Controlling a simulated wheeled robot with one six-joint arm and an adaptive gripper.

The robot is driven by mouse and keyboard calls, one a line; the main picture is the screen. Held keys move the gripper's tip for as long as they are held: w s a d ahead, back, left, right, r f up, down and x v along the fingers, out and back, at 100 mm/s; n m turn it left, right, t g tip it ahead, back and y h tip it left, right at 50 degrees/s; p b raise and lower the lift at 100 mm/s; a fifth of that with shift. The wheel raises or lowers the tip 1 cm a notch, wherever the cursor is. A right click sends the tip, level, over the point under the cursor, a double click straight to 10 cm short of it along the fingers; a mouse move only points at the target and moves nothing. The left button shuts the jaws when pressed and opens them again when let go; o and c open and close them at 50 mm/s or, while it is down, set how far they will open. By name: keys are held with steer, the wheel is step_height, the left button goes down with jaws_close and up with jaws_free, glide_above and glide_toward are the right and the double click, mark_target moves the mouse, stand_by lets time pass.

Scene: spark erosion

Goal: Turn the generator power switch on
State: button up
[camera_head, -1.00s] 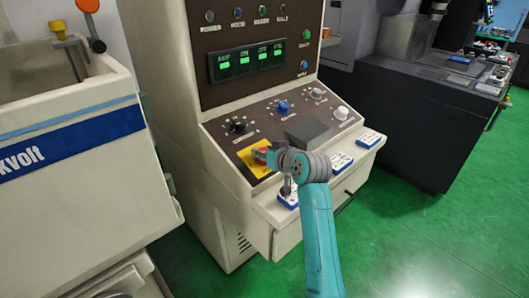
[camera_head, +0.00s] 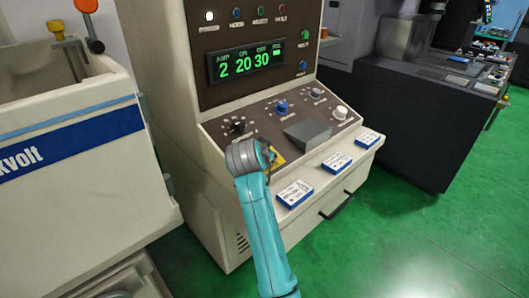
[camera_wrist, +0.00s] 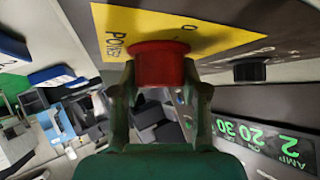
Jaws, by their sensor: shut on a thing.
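The generator power switch is a red knob (camera_wrist: 160,62) on a yellow plate (camera_wrist: 185,25) marked POWER, seen in the wrist view. My gripper (camera_wrist: 162,84) is shut on the red knob, one finger on each side. In the head view my arm hides the knob and gripper, and only a corner of the yellow plate (camera_head: 278,159) shows. The generator's green display (camera_head: 245,62) is lit and reads 2, 20 and 30. The white lamp (camera_head: 210,17) at the panel's upper left is lit.
Several other knobs, including a blue one (camera_head: 281,107) and a white one (camera_head: 341,113), sit on the sloped panel beside a raised grey block (camera_head: 307,133). White-and-blue cards (camera_head: 295,194) lie along the front ledge. A machine tank (camera_head: 65,140) stands close on the left.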

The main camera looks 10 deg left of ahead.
steer(key=shift+f+m+g+h, duration=0.2)
steer(key=shift+m+g+h, duration=0.3)
steer(key=shift+m+h, duration=0.6)
steer(key=shift+m, duration=0.4)
steer(key=o, duration=1.2)
steer(key=shift+c, duration=0.2)
steer(key=shift+r, duration=0.1)
steer(key=shift+s+r, duration=0.1)
steer(key=shift+s, duration=0.05)
steer(key=v, duration=1.1)
steer(key=shift+s+r, duration=0.2)
steer(key=shift+a, duration=0.1)
